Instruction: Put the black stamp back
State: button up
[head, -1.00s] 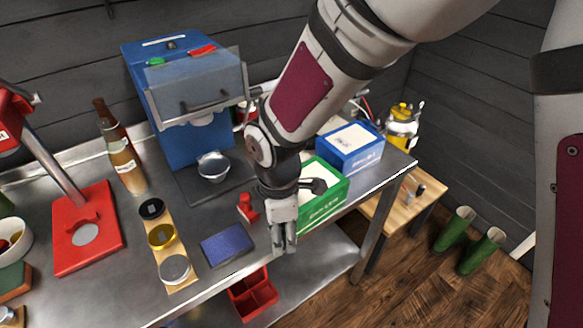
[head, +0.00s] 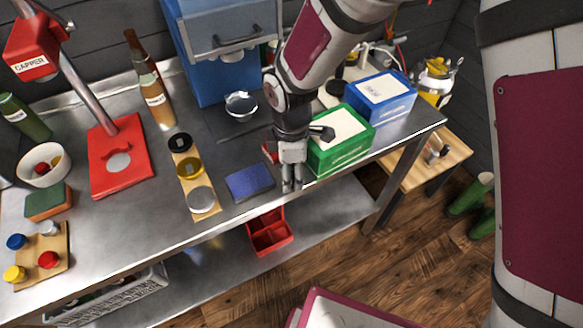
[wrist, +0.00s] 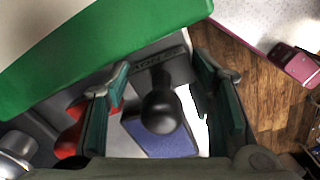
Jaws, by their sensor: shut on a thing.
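The black stamp (wrist: 160,108), with a round knob handle and a flat base, sits between the two fingers of my gripper (wrist: 163,72) in the wrist view. The gripper is shut on it. In the head view my gripper (head: 292,186) points down at the table's front edge, between the blue ink pad (head: 250,182) and the green box (head: 341,138); I cannot make out the stamp there. The ink pad also shows beyond the stamp in the wrist view (wrist: 168,142). A red stamp (head: 268,152) stands behind the pad, partly hidden by my gripper; it shows in the wrist view (wrist: 72,135).
A wooden strip (head: 205,213) with black, yellow and grey discs lies left of the pad. A blue box (head: 382,95) stands behind the green one. A red capper (head: 118,155) stands further left. A red divided tray (head: 269,232) sits on the lower shelf.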

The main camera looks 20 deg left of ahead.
jog(key=o, duration=0.9)
notch_tip(320, 180, up, 11)
jog(key=shift+r+b, duration=0.15)
jog(key=shift+b, duration=0.3)
jog(key=shift+r, duration=0.45)
jog(key=shift+r, duration=0.1)
